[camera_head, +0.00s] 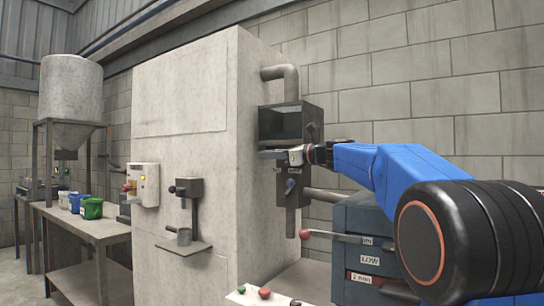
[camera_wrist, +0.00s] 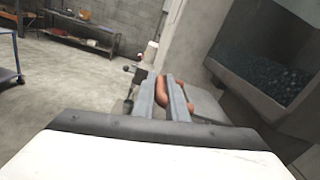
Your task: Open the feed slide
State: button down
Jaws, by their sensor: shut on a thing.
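The feed box (camera_head: 281,122) is a dark metal housing below a bent pipe on the wall side of the tall pale cabinet. A flat grey plate (camera_head: 270,153), which looks like the feed slide, sticks out at its lower edge. My gripper (camera_head: 303,156) is at the front of this box, level with the plate. In the wrist view my gripper (camera_wrist: 164,92) has its two grey fingers closed around a red-orange handle (camera_wrist: 161,90). More of the red-orange piece shows right of the right finger, beside a grey plate (camera_wrist: 202,108). How far the slide is out cannot be told.
In the wrist view a bin opening with dark granules (camera_wrist: 258,60) lies at right. In the head view a red-knobbed lever (camera_head: 305,234) and a blue-grey drawer cabinet (camera_head: 357,250) are below my arm.

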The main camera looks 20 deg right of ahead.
jog(key=shift+s+a, duration=0.55)
jog(key=shift+a, duration=0.2)
jog(key=c, duration=2)
grip_release()
jog(key=shift+c, duration=0.2)
jog(key=v, duration=1.7)
jog(key=shift+d, duration=0.15)
jog(key=shift+s, duration=0.15)
